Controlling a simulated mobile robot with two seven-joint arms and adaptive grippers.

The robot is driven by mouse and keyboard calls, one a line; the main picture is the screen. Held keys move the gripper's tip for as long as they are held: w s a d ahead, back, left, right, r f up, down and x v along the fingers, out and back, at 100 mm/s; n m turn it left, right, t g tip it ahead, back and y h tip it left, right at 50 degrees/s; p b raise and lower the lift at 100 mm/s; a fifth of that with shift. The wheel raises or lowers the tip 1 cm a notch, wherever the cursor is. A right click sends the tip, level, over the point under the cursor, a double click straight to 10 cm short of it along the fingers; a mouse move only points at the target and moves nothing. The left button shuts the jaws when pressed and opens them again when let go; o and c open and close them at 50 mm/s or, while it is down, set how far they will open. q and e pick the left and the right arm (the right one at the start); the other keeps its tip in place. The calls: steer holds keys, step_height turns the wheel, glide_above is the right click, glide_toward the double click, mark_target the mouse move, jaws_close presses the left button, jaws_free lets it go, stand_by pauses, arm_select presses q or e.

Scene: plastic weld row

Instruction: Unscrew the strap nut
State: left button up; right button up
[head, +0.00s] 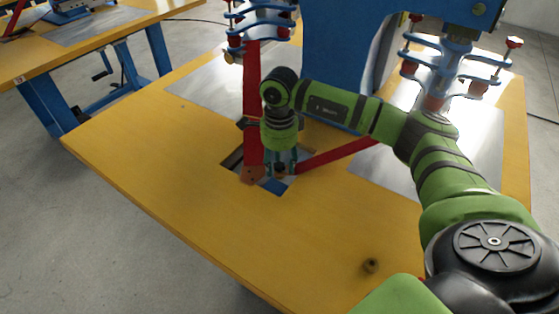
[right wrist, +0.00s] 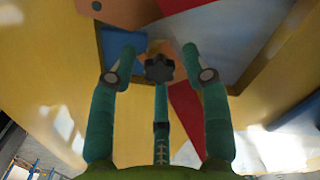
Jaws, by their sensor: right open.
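A dark star-shaped knob (right wrist: 158,68), which looks like the strap nut, sits between my right gripper's fingertips in the right wrist view. My right gripper (head: 283,168) points down over the opening in the yellow table, beside the ends of the red straps. Its teal fingers (right wrist: 158,78) are open around the knob; contact cannot be told. One red strap (head: 252,110) runs upright and another red strap (head: 340,152) slants off to the right. In the head view the fingers hide the knob. My left gripper is not in view.
A small brown round piece (head: 370,265) lies on the yellow table (head: 200,195) near its front edge. Blue machine frames with red-tipped posts (head: 460,60) stand behind. Metal sheets (head: 200,85) cover parts of the table. The left front of the table is clear.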

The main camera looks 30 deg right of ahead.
steer(key=shift+a, duration=0.15)
jaws_close()
